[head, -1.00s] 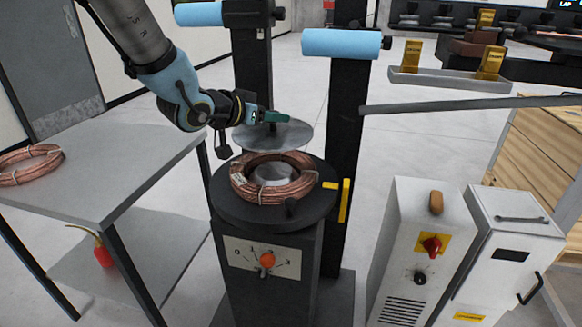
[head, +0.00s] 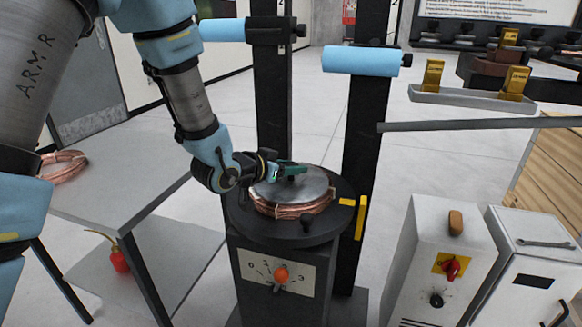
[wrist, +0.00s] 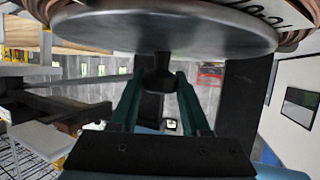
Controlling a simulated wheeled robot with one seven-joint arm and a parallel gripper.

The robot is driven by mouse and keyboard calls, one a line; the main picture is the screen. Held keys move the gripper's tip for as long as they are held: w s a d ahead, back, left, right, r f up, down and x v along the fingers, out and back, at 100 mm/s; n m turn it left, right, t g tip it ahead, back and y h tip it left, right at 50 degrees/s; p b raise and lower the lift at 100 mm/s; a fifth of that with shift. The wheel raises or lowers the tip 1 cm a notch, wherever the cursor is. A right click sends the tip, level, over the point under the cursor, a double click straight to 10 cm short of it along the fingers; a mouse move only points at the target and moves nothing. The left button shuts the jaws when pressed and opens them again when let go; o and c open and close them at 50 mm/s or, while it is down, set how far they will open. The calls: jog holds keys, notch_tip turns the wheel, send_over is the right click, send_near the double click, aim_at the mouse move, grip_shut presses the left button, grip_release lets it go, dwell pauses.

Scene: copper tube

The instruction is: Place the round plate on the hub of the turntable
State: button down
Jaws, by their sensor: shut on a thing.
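The round grey plate (head: 312,190) lies roughly level over the copper coil (head: 296,211) on the black turntable (head: 335,226). The plate hides the turntable's hub, so I cannot tell whether they touch. My gripper (head: 292,170) is shut on the plate's central knob, reaching in from the left. In the wrist view, the green fingers of my gripper (wrist: 158,80) stand on both sides of the dark knob (wrist: 160,82). The plate's face (wrist: 165,38) fills the top there, with the coil (wrist: 293,38) showing past its edge.
A grey table (head: 150,190) with another copper coil (head: 64,166) stands at the left. A black post with a blue roller (head: 360,61) rises behind the turntable. A yellow handle (head: 361,217) is at its right. Grey cabinets (head: 425,245) stand further right.

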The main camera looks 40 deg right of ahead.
jog(key=shift+f, duration=0.1)
jog(key=shift+c, duration=1.9)
grip_release()
jog(key=shift+a+r, duration=0.1)
jog(key=shift+r, duration=0.15)
notch_tip(320, 180, up, 3)
jog(key=b, duration=0.2)
send_over(265, 196)
jog(key=shift+a+r, duration=0.1)
jog(key=shift+r, duration=0.1)
jog(key=shift+b+v, duration=0.5)
jog(key=shift+v, duration=0.55)
jog(key=shift+s+r, duration=0.1)
